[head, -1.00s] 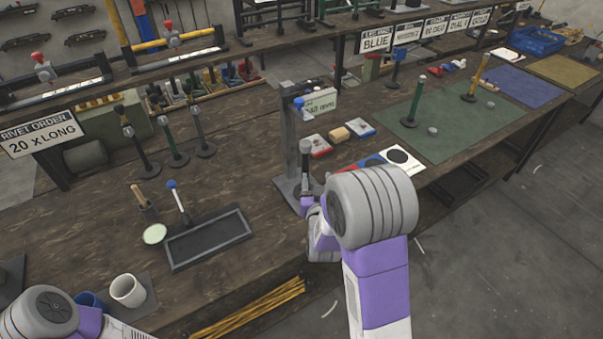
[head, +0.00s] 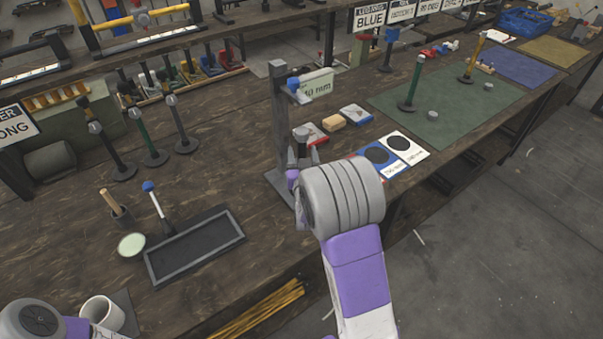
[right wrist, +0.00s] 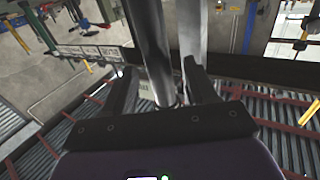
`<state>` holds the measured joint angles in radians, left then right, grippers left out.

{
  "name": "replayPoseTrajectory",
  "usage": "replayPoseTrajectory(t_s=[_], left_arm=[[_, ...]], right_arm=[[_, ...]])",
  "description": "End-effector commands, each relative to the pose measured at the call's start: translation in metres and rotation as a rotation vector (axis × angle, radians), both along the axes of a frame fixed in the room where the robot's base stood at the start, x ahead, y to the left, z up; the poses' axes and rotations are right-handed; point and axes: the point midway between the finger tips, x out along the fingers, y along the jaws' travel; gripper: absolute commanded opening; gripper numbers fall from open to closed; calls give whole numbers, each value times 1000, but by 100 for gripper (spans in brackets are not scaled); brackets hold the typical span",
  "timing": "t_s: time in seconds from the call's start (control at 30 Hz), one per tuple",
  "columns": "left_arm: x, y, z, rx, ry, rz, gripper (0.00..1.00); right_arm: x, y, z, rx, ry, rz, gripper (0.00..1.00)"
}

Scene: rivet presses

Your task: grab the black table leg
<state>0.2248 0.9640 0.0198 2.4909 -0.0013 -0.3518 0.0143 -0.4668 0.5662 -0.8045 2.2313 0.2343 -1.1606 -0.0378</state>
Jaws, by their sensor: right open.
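A row of upright legs on round feet stands at the left of the bench. The leftmost is a black leg (head: 107,150); a green leg (head: 142,135) and a dark grey leg (head: 180,122) stand to its right. My right gripper (head: 302,155) is at the grey press (head: 281,120), well right of that row. Its fingers point up and are apart. In the right wrist view a metal cylinder (right wrist: 151,50) shows between the open fingers (right wrist: 162,85); I cannot tell whether they touch it. Only part of my left arm shows; its gripper is out of view.
A black tray (head: 195,246), a mug (head: 101,313) and yellow rods (head: 258,312) are near the front edge. Another green leg (head: 412,85) and a yellow leg (head: 474,58) stand on a green mat (head: 455,130). Bare bench lies between the leg row and press.

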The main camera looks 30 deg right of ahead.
Motion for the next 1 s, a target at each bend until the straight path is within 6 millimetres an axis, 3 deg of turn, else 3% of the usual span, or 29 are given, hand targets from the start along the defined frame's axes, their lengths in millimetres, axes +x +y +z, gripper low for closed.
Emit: replayPoseTrajectory(t_s=[0.13, 0.4, 0.8, 1.0], left_arm=[[0, 0, -3, 0, 0, 0, 58], [0, 0, -2, 0, 0, 0, 58], [0, 0, -3, 0, 0, 0, 58], [0, 0, -3, 0, 0, 0, 58]], right_arm=[[14, -6, 0, 0, 0, 1, 57], [16, -7, 0, 1, 0, 1, 57], [16, -7, 0, 1, 0, 1, 0], [16, -7, 1, 1, -3, 1, 0]])
